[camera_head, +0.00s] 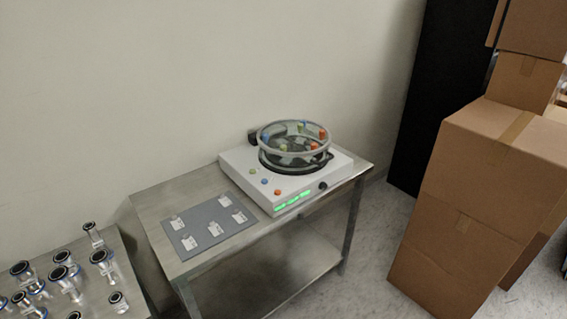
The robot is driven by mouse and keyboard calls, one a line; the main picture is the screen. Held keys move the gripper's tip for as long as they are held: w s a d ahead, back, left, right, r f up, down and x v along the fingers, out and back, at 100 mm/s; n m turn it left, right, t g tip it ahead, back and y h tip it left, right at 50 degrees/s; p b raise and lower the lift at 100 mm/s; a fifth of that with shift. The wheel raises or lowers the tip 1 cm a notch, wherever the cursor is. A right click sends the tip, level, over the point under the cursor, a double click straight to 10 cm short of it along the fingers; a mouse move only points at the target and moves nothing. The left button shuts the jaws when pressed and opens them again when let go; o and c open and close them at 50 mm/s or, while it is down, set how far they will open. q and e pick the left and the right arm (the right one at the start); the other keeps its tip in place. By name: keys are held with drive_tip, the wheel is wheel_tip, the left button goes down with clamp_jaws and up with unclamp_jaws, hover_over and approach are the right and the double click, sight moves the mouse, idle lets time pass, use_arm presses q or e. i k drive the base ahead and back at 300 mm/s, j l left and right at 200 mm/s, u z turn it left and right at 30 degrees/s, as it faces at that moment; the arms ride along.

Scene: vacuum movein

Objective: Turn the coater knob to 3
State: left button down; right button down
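The coater (236,163) is a white box on a steel table against the wall. A round clear-walled chamber (294,157) with a dark base and several coloured knobs or caps around its rim sits on top. A black knob (323,186) is on the coater's front face at the right, beside a lit green display (293,202). The knob's setting is too small to read. Several small coloured buttons (264,181) lie along the top near the front left. Neither of my grippers is in view.
The steel table (150,207) also holds a grey mat (209,226) with several white labelled pieces. A second table at lower left carries several metal vacuum fittings (66,282). Stacked cardboard boxes (468,187) stand at right, with a black cabinet (433,95) behind. Some floor (378,235) is free between.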

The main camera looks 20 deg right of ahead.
sight(322, 186)
drive_tip(key=l+z, duration=0.15)
drive_tip(key=l, duration=1.35)
